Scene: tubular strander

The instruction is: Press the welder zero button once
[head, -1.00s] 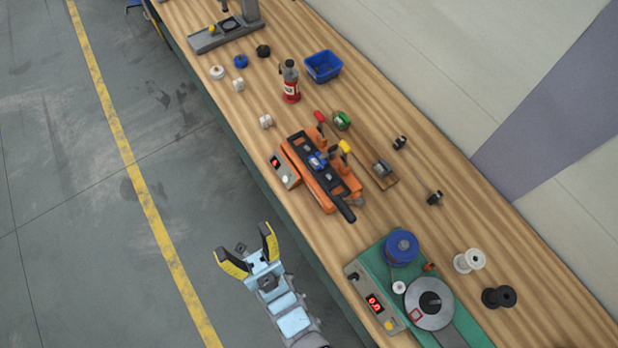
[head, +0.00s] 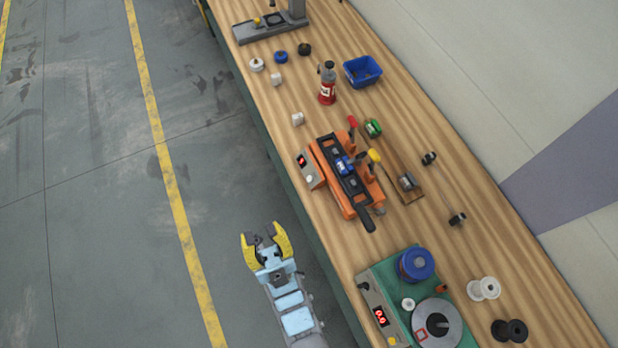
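The welder (head: 345,180) is an orange bench unit with a black lever and a blue part on top, near the middle of the bench. On its left side is a grey control box (head: 311,169) with a red display and a small pale round button (head: 309,179). Any label on the button is too small to read. My gripper (head: 263,235) is over the floor, left of the bench and below the control box in the picture, clear of the button.
A green machine (head: 375,272) with a red display, yellow button and round plate stands at the lower right. A red bottle (head: 327,85), a blue bin (head: 362,71) and spools (head: 483,289) stand on the wooden bench. The floor left of the bench is clear.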

